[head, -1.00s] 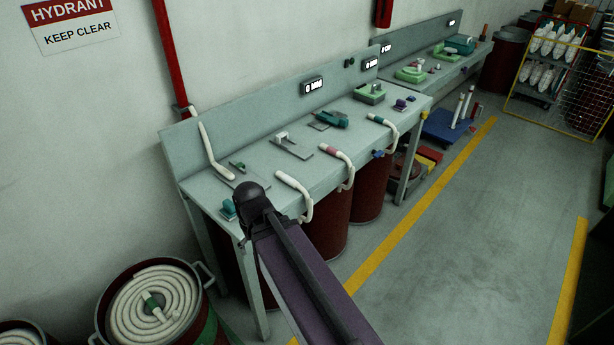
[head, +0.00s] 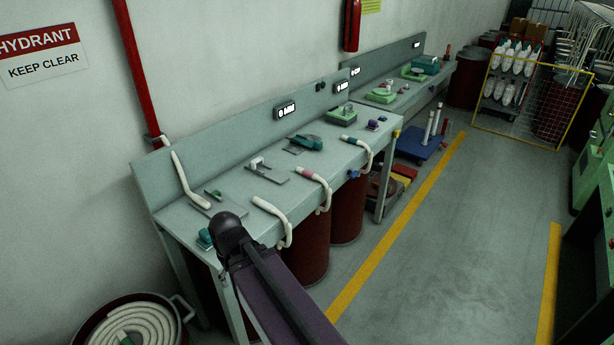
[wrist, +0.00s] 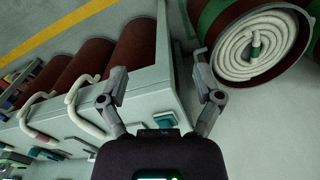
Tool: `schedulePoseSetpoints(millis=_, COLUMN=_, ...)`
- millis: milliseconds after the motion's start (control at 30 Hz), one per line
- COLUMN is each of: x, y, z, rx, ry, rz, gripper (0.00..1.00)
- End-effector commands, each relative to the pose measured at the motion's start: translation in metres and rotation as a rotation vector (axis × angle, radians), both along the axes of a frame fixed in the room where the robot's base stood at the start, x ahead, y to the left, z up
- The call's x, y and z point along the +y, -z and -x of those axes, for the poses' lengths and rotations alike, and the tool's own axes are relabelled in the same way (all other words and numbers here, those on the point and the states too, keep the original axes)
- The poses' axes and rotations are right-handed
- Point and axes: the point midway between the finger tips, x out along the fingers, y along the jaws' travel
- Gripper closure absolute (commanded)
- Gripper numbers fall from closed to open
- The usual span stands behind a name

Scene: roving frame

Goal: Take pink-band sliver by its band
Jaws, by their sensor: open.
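The pink-band sliver (head: 325,190) is a white rope lying on the workbench (head: 230,192), with its end hanging over the front edge. Its pink band (head: 310,175) lies on the bench top near that edge. In the wrist view the pink band (wrist: 42,138) shows at the lower left. My gripper (wrist: 160,92) is open and empty, its two fingers apart beside the near end of the bench. The pink-band sliver lies well to the left of it in the wrist view. In the head view my arm hides the gripper.
A plain white sliver (head: 283,218) hangs nearer, and a teal-band sliver (head: 365,150) hangs farther along. A can of coiled sliver (wrist: 288,62) stands by the near end. Dark red cans (head: 347,210) stand under the bench. The floor (head: 460,240) beyond the yellow line is clear.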

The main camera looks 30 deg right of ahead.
Motion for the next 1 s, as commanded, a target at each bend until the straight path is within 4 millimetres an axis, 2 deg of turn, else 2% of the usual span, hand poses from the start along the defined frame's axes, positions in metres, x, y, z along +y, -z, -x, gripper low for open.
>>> schedulePoseSetpoints(millis=33, x=0.0, y=0.009, z=0.0, rx=0.0, ry=0.0, rz=0.0, gripper=0.17)
schedulePoseSetpoints(millis=400, x=0.0, y=0.058, z=0.0, rx=0.0, ry=-0.001, rz=0.0, gripper=0.17)
schedulePoseSetpoints(millis=567, x=0.0, y=0.066, z=0.0, rx=0.0, ry=-0.001, rz=0.0, gripper=0.17)
schedulePoseSetpoints(millis=867, x=0.0, y=0.065, z=0.0, rx=0.0, ry=-0.001, rz=0.0, gripper=0.17)
schedulePoseSetpoints(millis=967, x=0.0, y=0.065, z=0.0, rx=0.0, ry=-0.001, rz=0.0, gripper=0.41)
schedulePoseSetpoints(millis=1000, x=0.0, y=0.065, z=0.0, rx=0.0, ry=-0.001, rz=0.0, gripper=0.43)
